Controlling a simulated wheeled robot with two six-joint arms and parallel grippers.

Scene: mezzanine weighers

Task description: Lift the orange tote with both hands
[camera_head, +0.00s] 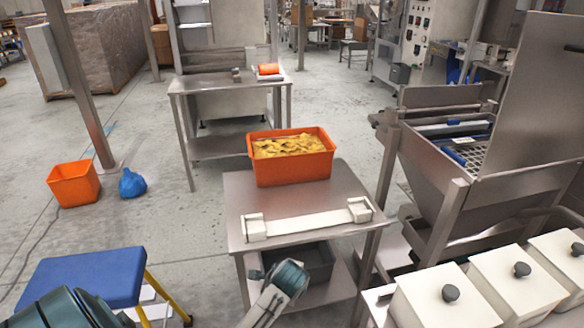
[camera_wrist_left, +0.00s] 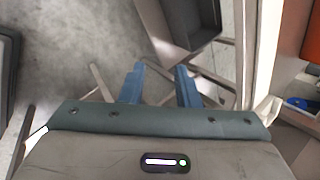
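The orange tote (camera_head: 293,168) stands upright on a metal table in the head view, filled with yellow pieces (camera_head: 290,146). Its orange side also shows at the right edge of the left wrist view (camera_wrist_left: 311,40). My left gripper (camera_wrist_left: 160,72) shows in the left wrist view with its two blue fingers apart and nothing between them. It is apart from the tote. In the head view an arm link of mine reaches in at the bottom middle, short of the table; I cannot make out fingers there. My right gripper is not in view.
The table (camera_head: 237,200) carries a pale bar (camera_head: 305,222) with end blocks along its front. A dark bin (camera_head: 312,262) sits on its lower shelf. A steel hopper (camera_head: 435,185) stands close on the right. A blue stool (camera_head: 88,275) is at front left.

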